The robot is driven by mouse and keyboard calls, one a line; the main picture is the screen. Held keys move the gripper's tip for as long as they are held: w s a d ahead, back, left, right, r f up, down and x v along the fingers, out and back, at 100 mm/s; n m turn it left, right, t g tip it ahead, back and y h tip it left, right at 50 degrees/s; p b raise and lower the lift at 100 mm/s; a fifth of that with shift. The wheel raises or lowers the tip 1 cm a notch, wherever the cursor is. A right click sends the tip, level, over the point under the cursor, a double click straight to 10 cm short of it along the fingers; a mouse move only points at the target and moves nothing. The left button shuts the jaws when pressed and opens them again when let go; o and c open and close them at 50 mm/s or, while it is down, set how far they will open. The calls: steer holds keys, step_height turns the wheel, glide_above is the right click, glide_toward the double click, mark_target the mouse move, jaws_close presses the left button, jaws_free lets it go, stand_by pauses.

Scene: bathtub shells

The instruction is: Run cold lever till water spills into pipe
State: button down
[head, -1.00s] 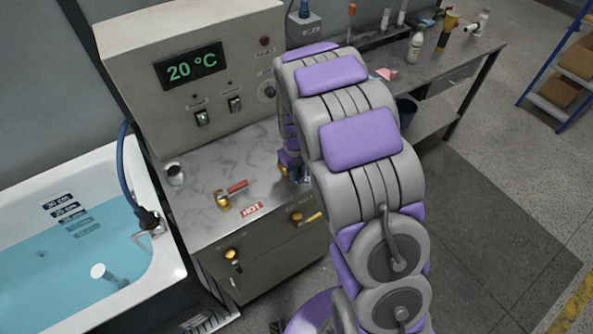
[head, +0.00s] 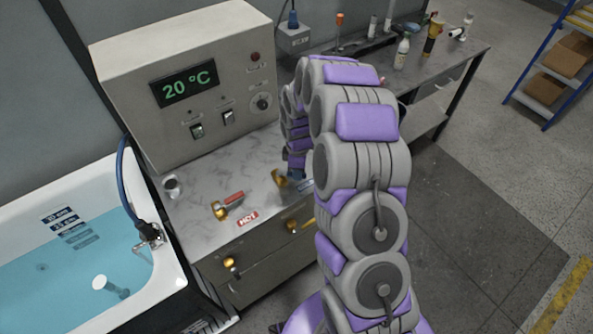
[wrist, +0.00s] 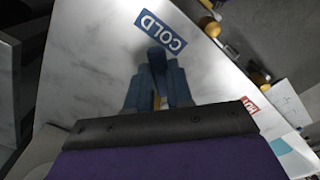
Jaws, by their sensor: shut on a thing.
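A brass fitting (head: 278,178) shows beside the gripper in the head view. The white upright pipe (head: 100,283) stands in the bathtub (head: 172,262), its top above the blue water (head: 60,290). Level labels (head: 70,228) are on the tub's inner wall.
The red hot lever (head: 233,197) is left of my gripper, behind the HOT label (head: 247,218). A control box (head: 190,60) reading 20 °C stands behind. A metal cup (head: 171,186) is near the tub. A bench (head: 440,75) with bottles is at the right.

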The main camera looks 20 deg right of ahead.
steer(key=n, duration=0.1)
steer(key=w+n+p, duration=0.1)
steer(key=w+n, duration=0.1)
steer(key=shift+w+d+r+n, duration=0.15)
steer(key=shift+d+n, duration=0.1)
steer(key=shift+n, duration=0.15)
steer(key=shift+w+a+n+p, duration=0.1)
steer(key=shift+w+n, duration=0.3)
steer(key=shift+n, duration=0.35)
steer(key=shift+w+n+p, duration=0.15)
steer(key=shift+w+n, duration=0.25)
steer(key=shift+n, duration=0.4)
steer(key=shift+w+a+n+p, duration=0.1)
steer(key=shift+w+n, duration=0.3)
steer(key=shift+n, duration=0.35)
steer(key=c, duration=1)
jaws_free()
step_height(320, 180, up, 17)
steer(key=p, duration=0.1)
